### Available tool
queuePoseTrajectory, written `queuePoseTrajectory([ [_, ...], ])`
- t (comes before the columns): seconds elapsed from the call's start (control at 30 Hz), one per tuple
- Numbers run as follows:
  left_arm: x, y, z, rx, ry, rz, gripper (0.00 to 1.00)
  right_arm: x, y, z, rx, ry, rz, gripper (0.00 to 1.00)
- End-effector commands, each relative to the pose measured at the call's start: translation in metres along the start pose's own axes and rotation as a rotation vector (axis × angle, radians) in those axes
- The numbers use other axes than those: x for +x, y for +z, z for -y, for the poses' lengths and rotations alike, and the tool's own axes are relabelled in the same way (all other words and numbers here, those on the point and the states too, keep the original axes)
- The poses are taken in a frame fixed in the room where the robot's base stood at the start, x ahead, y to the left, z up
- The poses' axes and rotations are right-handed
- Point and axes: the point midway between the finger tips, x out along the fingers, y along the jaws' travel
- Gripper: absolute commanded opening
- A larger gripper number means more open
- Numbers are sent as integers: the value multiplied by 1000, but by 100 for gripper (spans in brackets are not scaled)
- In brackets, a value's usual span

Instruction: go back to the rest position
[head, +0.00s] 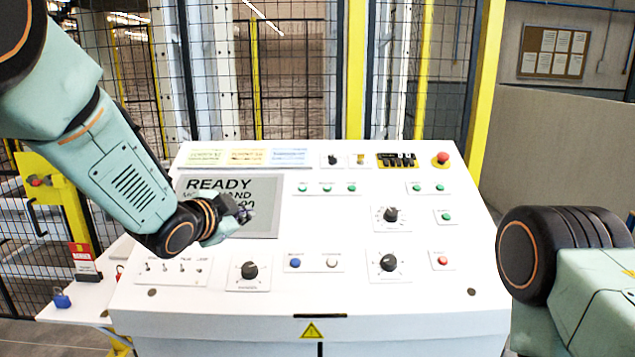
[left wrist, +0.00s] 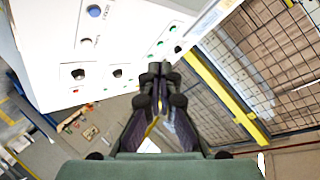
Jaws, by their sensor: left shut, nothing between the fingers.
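My left gripper (head: 240,212) is in front of the grey display screen (head: 262,222) on the white control panel (head: 340,215). In the left wrist view my left gripper (left wrist: 158,72) is shut, with its fingertips together and nothing between them. My left arm comes in from the upper left and covers part of the screen, whose top line reads READY. Part of my right arm shows at the lower right of the head view. Its gripper is out of the picture.
The panel carries black knobs (head: 388,262), green buttons, a blue button (head: 295,263), toggle switches and a red emergency button (head: 440,158). A mesh fence with yellow posts (head: 356,70) stands behind it. A blue padlock (head: 61,298) lies on a side shelf at the left.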

Motion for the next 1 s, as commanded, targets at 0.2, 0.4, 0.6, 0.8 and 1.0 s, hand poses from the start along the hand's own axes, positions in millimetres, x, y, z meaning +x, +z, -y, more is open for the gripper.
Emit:
queuePoseTrajectory([
  [0.2, -10, 55, -50, -273, 29, 107, 0, 10, 0, 0, 0, 0, -1, 40],
  [0.4, -21, 122, -118, -477, 67, 238, 0, 28, 0, 0, 0, 0, -1, 40],
  [0.6, -50, 208, -216, -695, 109, 438, 0, 56, 0, 0, 0, 0, 0, 40],
  [0.8, -96, 284, -314, -863, 143, 659, 0, 86, 0, -1, 0, 0, 0, 40],
  [1.0, -157, 350, -410, -973, 179, 898, 0, 119, 0, -1, 0, 0, 0, 40],
])
